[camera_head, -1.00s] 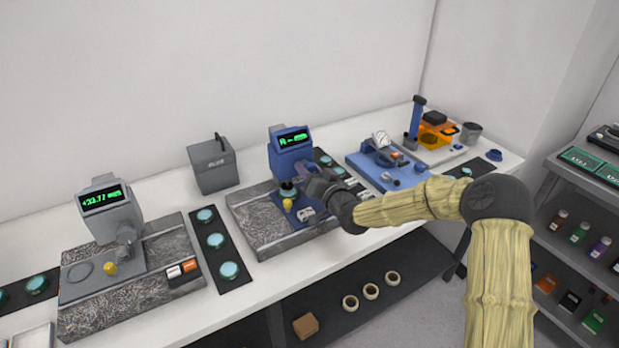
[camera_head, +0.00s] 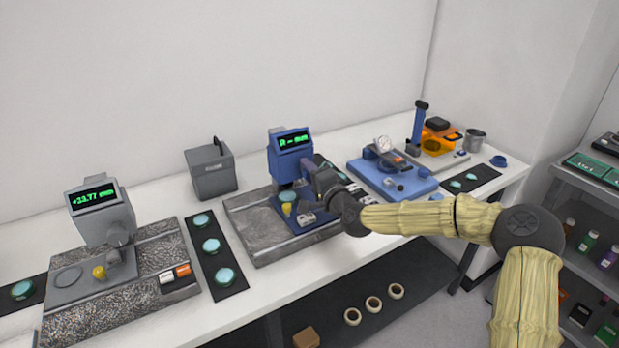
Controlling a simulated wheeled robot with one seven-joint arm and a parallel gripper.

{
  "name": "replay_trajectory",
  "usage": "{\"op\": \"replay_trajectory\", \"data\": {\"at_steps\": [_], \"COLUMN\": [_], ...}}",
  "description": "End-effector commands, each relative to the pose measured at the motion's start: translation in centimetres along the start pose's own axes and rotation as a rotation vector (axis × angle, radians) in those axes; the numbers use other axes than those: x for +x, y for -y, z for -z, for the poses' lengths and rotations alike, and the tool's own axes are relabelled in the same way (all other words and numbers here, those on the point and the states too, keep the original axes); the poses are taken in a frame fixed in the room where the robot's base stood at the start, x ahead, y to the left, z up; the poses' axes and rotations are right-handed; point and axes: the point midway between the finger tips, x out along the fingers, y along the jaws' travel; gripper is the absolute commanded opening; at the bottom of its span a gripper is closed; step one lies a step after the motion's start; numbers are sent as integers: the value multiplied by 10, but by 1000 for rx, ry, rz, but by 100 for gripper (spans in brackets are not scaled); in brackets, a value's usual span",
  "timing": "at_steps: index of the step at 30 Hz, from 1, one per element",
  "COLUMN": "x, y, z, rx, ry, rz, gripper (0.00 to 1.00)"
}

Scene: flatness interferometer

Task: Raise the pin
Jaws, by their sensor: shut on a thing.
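The blue gauge (camera_head: 291,165) stands mid-bench on a grey stone base, with a green-lit display on its head. A round teal disc (camera_head: 288,196) and a yellow knob (camera_head: 288,210) show on the blue plate below the head. My gripper (camera_head: 308,172) is at the right side of the head, coming in from the right. It is shut on a small part there, which I take to be the pin; the jaws hide it, so its shape and height cannot be told.
A grey gauge (camera_head: 103,215) stands at the left, with a strip of teal discs (camera_head: 211,246) beside it. A grey box (camera_head: 211,171) is behind. A blue press (camera_head: 392,178) and an orange device (camera_head: 438,138) stand at the right. A shelf (camera_head: 590,180) is far right.

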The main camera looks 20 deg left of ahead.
Motion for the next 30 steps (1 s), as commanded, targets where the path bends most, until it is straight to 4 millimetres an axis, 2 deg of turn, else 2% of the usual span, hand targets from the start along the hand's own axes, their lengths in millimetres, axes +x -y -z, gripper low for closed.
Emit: {"op": "replay_trajectory", "data": {"at_steps": [9,25,26,28,30], "x": [0,0,0,0,0], "y": [-2,-2,-2,-2,-1], "z": [1,1,1,1,0], "rx": [163,195,195,195,194], "ry": [-1,-1,-1,-1,-1], "rz": [-3,-4,-4,-4,-3], "gripper": [15,15,42,56,59]}}
